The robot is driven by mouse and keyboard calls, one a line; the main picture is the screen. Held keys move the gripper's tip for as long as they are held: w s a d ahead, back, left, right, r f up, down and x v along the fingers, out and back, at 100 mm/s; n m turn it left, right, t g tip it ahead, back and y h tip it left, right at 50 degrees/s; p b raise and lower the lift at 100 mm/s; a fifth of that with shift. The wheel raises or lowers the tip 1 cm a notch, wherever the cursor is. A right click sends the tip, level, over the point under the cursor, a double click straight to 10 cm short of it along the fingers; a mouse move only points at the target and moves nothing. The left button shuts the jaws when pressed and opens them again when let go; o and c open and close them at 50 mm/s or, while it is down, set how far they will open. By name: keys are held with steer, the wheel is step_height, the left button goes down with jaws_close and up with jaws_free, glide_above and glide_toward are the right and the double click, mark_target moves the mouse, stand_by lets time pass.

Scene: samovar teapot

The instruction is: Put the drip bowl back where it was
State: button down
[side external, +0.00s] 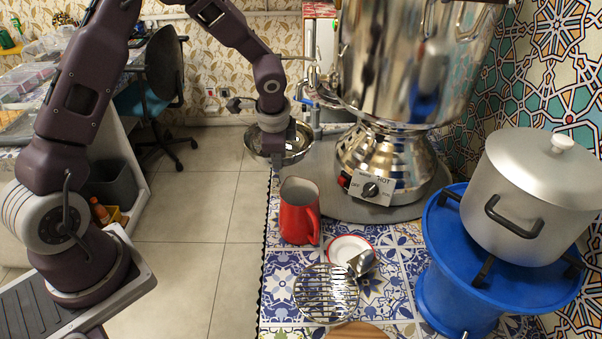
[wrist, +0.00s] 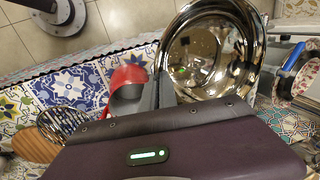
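The drip bowl (side external: 297,146) is a shiny steel bowl at the left end of the table, left of the samovar's base and partly past the table edge. My gripper (side external: 277,163) reaches down in front of it and hides part of it. In the wrist view the bowl (wrist: 222,72) is large, with its open side visible. My fingers (wrist: 163,84) meet its near left rim and appear shut on it. The steel samovar (side external: 388,160) stands on a round grey tray (side external: 345,207). I cannot tell whether the bowl touches the tray or table.
A red jug (side external: 298,211) stands close in front of the bowl. A saucer (side external: 347,246) with a small metal cup, a wire rack (side external: 326,293) and a wooden board lie nearer. A pot (side external: 535,195) on a blue stand is at right. Floor lies open to the left.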

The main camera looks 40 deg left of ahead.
steer(key=w+a+f+m, duration=0.1)
steer(key=w+a+m, duration=0.1)
steer(key=w+a+f+m+h, duration=0.1)
steer(key=w+a+m, duration=0.1)
steer(key=a+m, duration=0.1)
steer(key=w+a+f+m+h, duration=0.1)
steer(key=w+a+m, duration=0.1)
steer(key=w+m, duration=0.1)
steer(key=shift+w+a+t, duration=0.1)
steer(key=shift+a+t, duration=0.15)
steer(key=shift+t, duration=0.15)
steer(key=shift+w+a+f+m, duration=0.1)
steer(key=shift+a+f+m, duration=0.05)
steer(key=shift+f+m, duration=0.2)
step_height(320, 180, down, 9)
steer(key=shift+f, duration=0.2)
steer(key=shift+f, duration=0.1)
steer(key=c, duration=1.7)
jaws_free()
